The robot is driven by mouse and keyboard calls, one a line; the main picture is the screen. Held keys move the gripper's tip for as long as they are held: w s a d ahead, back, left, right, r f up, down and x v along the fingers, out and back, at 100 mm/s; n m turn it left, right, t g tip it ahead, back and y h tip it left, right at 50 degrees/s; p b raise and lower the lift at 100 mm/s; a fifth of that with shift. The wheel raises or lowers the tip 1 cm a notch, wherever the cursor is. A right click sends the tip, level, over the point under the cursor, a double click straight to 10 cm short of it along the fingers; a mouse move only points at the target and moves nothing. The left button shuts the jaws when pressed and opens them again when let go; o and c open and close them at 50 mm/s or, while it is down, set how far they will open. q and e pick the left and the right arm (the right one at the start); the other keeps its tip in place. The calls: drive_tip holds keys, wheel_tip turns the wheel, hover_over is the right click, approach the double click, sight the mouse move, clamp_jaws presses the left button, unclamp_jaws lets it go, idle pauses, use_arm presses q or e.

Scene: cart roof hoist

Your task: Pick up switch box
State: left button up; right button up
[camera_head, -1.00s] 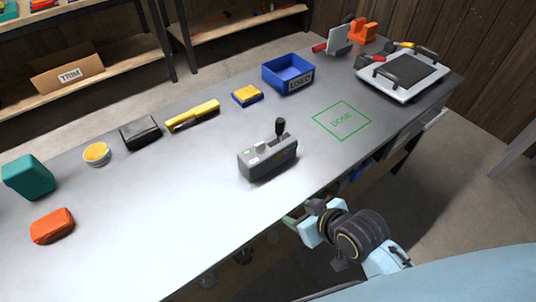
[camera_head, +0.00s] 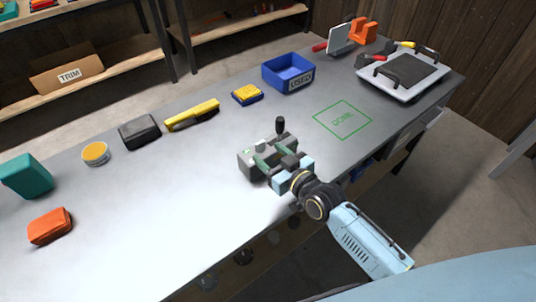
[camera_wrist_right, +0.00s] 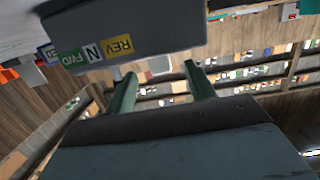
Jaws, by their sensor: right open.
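The switch box (camera_head: 249,161) is a grey box with a black upright lever, standing near the front edge of the grey bench (camera_head: 150,225). My right gripper (camera_head: 271,152) is at the box from the front right, its two green fingers apart and overlapping the box in the head view. In the right wrist view the switch box (camera_wrist_right: 110,40) fills the top, with its FWD, N and REV labels, and the open right gripper (camera_wrist_right: 160,84) has fingertips reaching its lower edge. Contact cannot be told. My left gripper is not in view.
A green DONE square (camera_head: 342,120) lies flat to the right of the box. Behind are a blue bin (camera_head: 288,75), a yellow-blue block (camera_head: 247,95) and a yellow-handled brush (camera_head: 192,115). A white tray-like unit (camera_head: 404,75) is at the far right.

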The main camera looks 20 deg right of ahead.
sight(261, 146)
drive_tip(key=shift+x, duration=1.15)
drive_tip(key=b+x, duration=0.1)
drive_tip(key=x, duration=0.3)
drive_tip(key=shift+w+r, duration=0.1)
drive_tip(key=shift+w, duration=0.25)
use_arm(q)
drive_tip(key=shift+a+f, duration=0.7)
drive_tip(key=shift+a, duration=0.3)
use_arm(e)
clamp_jaws()
drive_tip(key=shift+r, duration=0.1)
